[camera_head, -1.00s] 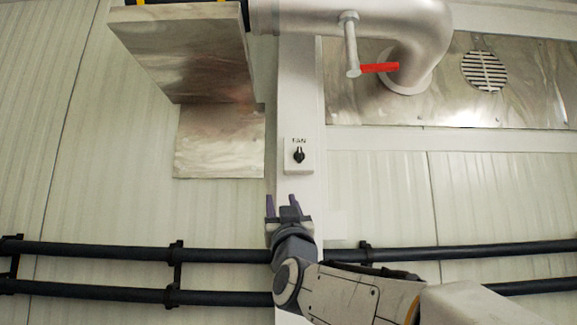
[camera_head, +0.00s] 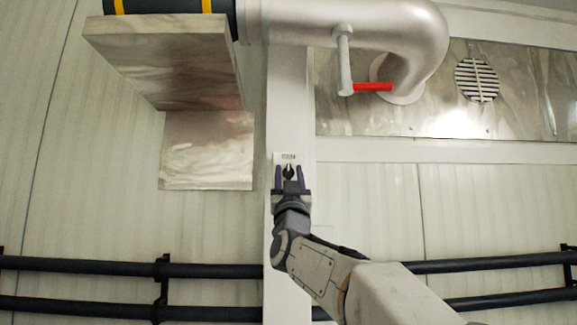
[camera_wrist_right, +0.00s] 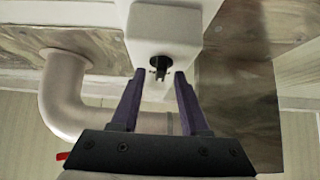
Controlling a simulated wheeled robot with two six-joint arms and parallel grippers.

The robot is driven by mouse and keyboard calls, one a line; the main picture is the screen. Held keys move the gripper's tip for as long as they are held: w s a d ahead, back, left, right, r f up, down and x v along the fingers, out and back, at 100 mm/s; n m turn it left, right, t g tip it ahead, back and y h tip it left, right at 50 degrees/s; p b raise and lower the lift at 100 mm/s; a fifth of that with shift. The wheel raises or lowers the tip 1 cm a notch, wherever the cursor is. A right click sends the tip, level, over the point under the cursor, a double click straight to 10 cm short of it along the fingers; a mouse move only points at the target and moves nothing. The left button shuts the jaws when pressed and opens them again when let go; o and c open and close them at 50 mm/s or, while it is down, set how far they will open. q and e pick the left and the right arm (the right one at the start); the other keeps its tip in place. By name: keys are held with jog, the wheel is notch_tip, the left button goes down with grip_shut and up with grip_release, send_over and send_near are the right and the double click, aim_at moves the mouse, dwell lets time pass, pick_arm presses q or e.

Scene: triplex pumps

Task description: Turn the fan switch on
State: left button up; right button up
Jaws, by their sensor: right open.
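The fan switch is a small white box with a black rotary knob (camera_head: 288,171) on a white vertical post, and a small label sits above the knob. My right gripper (camera_head: 289,174) is open, with its two purple fingers on either side of the knob in the head view. In the right wrist view, the white switch box (camera_wrist_right: 165,38) and black knob (camera_wrist_right: 159,66) lie just beyond and between the open fingertips (camera_wrist_right: 159,73). I cannot tell whether the fingers touch the knob. My left gripper is not in view.
A silver pipe (camera_head: 350,22) with a red-handled valve (camera_head: 372,87) runs above right. A metal box (camera_head: 165,60) juts out above left. Black horizontal rails (camera_head: 90,267) cross the wall below. A round vent (camera_head: 476,80) is at upper right.

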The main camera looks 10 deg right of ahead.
grip_shut()
